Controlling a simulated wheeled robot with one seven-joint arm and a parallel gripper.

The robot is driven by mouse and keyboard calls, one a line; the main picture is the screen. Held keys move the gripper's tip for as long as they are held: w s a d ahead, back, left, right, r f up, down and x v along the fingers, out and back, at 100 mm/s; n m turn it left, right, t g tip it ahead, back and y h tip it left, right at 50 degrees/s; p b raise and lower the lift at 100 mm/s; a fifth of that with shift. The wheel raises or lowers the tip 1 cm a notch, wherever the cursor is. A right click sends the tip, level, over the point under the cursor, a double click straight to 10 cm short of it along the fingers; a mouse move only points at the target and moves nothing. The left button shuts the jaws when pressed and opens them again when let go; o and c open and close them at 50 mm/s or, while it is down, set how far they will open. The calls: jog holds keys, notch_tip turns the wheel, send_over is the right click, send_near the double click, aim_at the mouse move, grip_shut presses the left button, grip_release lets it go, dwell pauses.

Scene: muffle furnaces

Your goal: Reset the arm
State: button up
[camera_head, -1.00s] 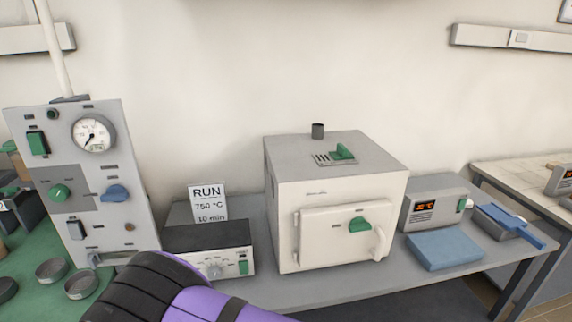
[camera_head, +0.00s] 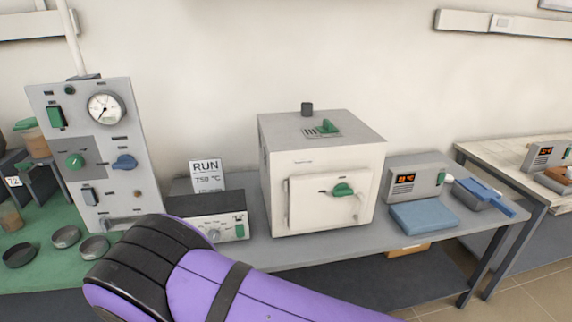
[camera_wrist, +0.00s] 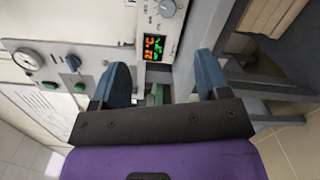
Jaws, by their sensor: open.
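My gripper (camera_wrist: 160,88) shows in the wrist view with its two blue fingers spread wide apart and nothing between them. Beyond the fingers, a controller with a lit red and green display (camera_wrist: 153,47) and the grey gauge panel (camera_wrist: 50,70) appear turned sideways. In the head view my purple and black arm crosses the bottom foreground, in front of the bench, and my gripper is out of that view. The white muffle furnace (camera_head: 318,175) stands on the grey bench with its door closed and a green handle on the door.
A controller box (camera_head: 207,217) with a RUN card (camera_head: 206,174) stands left of the furnace. Small round dishes (camera_head: 66,237) sit on the green mat at left.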

jog(key=w+d+r+m+g+h, duration=0.2)
jog(key=w+d+r+m+h, duration=0.2)
jog(key=d+r, duration=0.45)
jog(key=w+d+r+m+g+h, duration=0.3)
jog(key=d+r+m+h, duration=0.1)
jog(key=d+r, duration=0.4)
jog(key=w+d+r+m+g+h, duration=0.2)
jog(key=w+d+r+m+h, duration=0.3)
jog(key=r, duration=0.5)
jog(key=s+d+r+m+g+y, duration=0.2)
jog(key=s+d+r+m+g, duration=0.15)
jog(key=s+d+r, duration=0.6)
jog(key=s+d+r+m+g+y, duration=0.25)
jog(key=d+r+g, duration=0.3)
jog(key=d, duration=0.85)
jog(key=s+d+r+m+t+y, duration=0.1)
jog(key=s+d+r+m+y, duration=0.1)
jog(key=s, duration=0.6)
jog(key=s+d+r+m+t+y, duration=0.2)
jog(key=s+r+y, duration=0.2)
jog(key=s, duration=0.4)
jog(key=shift+s+r+t, duration=0.3)
jog(key=shift+s, duration=0.05)
